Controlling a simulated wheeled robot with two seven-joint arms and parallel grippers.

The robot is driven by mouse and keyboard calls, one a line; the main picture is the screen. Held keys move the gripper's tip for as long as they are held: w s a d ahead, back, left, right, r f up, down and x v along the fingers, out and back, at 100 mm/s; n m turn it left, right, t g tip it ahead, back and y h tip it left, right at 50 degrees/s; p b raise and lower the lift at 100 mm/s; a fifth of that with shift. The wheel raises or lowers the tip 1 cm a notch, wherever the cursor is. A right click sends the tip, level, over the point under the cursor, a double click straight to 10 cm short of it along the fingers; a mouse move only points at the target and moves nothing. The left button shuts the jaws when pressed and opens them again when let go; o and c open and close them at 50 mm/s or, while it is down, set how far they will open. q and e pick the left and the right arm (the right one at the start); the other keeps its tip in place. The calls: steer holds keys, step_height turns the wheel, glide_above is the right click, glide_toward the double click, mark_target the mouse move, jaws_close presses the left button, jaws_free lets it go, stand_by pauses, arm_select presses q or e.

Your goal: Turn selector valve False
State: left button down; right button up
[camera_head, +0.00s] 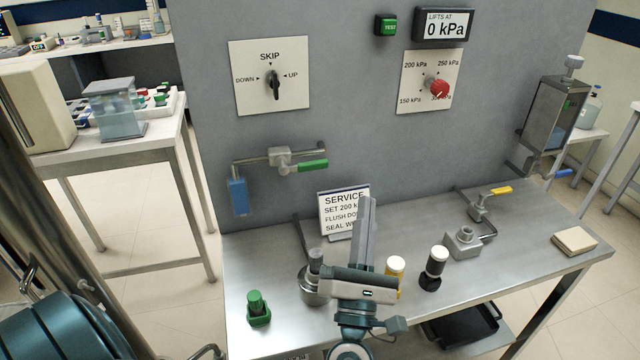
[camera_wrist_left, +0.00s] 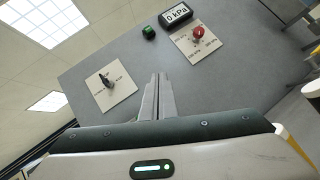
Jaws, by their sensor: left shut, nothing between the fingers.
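The selector valve (camera_head: 274,86) is a black handle on a white plate marked SKIP, DOWN and UP, on the grey upright panel. Its handle stands roughly vertical, in line with SKIP; which end points is hard to tell. It also shows in the left wrist view as a dark handle (camera_wrist_left: 105,80), left of the fingers. My left gripper (camera_head: 368,201) is shut and empty, fingers upward, below and right of the selector plate and apart from it. The closed fingers also show in the left wrist view (camera_wrist_left: 159,78). My right gripper is out of view.
A red knob (camera_head: 439,88) on a pressure plate, a green TEST button (camera_head: 386,25) and a 0 kPa display (camera_head: 444,24) share the panel. A green-handled valve (camera_head: 312,166) sits below the selector. A SERVICE sign (camera_head: 340,212) and bottles (camera_head: 434,268) stand on the bench.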

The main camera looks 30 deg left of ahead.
mark_target(302, 164)
arm_select(q)
steer(key=a+f+n+g+y, duration=0.5)
steer(key=n+g, duration=0.3)
steer(key=n, duration=0.4)
steer(key=shift+a+f+g, duration=0.3)
steer(key=shift+a+g, duration=0.1)
steer(key=shift+a, duration=0.3)
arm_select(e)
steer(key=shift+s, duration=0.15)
